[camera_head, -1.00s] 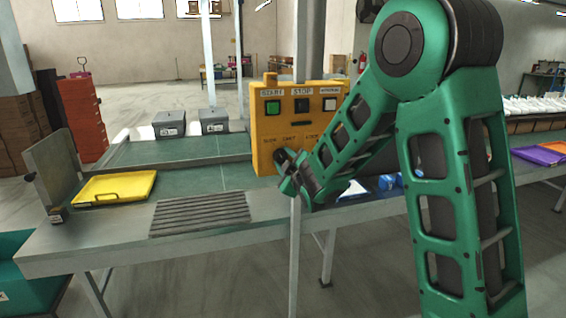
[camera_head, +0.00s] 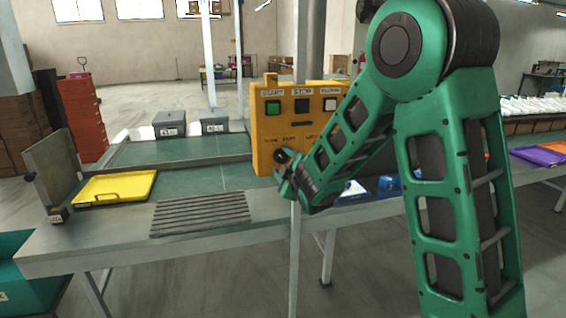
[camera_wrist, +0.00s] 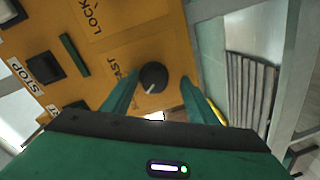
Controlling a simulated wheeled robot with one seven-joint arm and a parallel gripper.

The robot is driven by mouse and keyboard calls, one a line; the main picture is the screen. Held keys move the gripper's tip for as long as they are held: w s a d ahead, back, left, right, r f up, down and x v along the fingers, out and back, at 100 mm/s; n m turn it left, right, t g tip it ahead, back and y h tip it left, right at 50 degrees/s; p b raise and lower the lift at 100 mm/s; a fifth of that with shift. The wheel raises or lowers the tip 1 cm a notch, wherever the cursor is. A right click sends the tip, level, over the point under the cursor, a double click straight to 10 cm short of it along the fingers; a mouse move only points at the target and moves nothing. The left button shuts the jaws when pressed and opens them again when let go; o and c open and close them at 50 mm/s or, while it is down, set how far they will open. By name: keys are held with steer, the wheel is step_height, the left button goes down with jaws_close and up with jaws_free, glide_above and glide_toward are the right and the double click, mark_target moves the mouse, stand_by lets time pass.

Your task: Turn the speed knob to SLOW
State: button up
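The yellow control panel (camera_head: 265,140) stands upright on the line. It carries a green START button, a dark STOP button and a pale third button. The black round speed knob (camera_wrist: 153,75) has a white pointer mark towards the bottom of the wrist picture, slightly left. The FAST label shows left of it; I cannot see the SLOW label in the wrist view. My gripper (camera_wrist: 160,79) is open, with one green finger on each side of the knob and visible gaps. In the head view my gripper (camera_head: 289,173) is at the panel's lower part.
A yellow tray (camera_head: 140,176) and a ribbed grey mat (camera_head: 200,214) lie on the bench left of the panel. Two grey boxes (camera_head: 170,125) stand behind. Blue objects (camera_head: 389,186) are partly hidden behind my arm. A grey post is close to the panel's right in the wrist view.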

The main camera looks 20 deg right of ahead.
steer(key=shift+w+d+r, duration=0.1)
steer(key=shift+r, duration=0.1)
steer(key=s, duration=1)
steer(key=shift+s+d+r, duration=0.2)
steer(key=shift+s+r, duration=0.1)
steer(key=shift+r, duration=0.05)
steer(key=shift+d, duration=0.1)
